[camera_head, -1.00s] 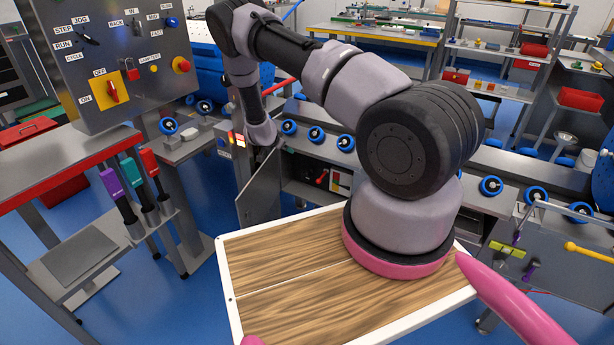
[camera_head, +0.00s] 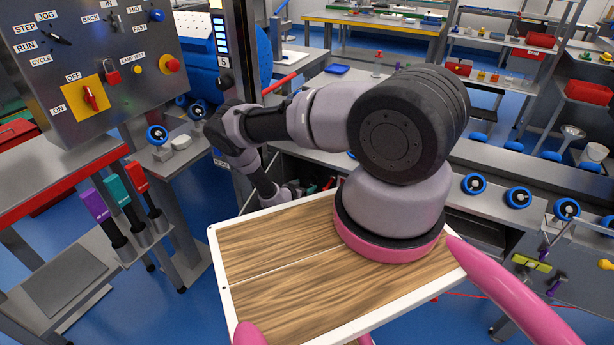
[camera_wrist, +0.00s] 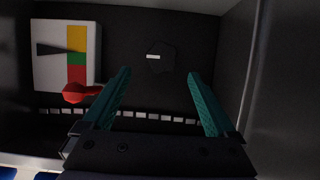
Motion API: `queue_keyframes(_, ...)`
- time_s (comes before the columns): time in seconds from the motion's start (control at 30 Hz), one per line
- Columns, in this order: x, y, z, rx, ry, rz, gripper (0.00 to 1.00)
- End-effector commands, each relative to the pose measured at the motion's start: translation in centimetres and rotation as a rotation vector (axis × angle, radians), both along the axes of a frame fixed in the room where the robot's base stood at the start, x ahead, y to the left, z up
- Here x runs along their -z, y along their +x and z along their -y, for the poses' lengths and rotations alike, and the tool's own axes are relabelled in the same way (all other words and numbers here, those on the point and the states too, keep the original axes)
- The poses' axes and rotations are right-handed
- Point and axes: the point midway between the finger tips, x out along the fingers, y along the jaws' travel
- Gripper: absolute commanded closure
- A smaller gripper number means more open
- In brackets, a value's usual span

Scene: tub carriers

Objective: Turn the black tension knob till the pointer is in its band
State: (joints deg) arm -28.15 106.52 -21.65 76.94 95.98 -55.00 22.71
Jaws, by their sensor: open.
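The black tension knob (camera_wrist: 161,58), with a short white mark lying level on it, sits on a dark panel in the wrist view. The white gauge (camera_wrist: 44,78) to its left has a yellow, green and red strip and a black pointer (camera_wrist: 50,49). The pointer's tip is near the yellow-green border; which side is too small to tell. My gripper (camera_wrist: 160,75) is open, its teal fingers apart on either side of the knob in the picture. Contact with the knob cannot be told. In the head view the knob and gauge are hidden inside the dark cabinet.
A red-ended lever (camera_wrist: 75,93) sticks out below the gauge, close to my left finger. A pale grey wall (camera_wrist: 254,80) stands on the right in the wrist view. The control console (camera_head: 110,75) stands left of my arm in the head view.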

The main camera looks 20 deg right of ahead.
Motion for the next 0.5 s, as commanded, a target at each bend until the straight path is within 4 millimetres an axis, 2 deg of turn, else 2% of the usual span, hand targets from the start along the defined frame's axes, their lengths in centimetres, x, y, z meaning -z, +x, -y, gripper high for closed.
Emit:
queue_keyframes(0.17,0.7,0.6,1.2,0.002,-0.004,0.002,0.08)
queue_keyframes(0.5,2.6,3.5,4.8,0.001,-0.004,0.003,0.08)
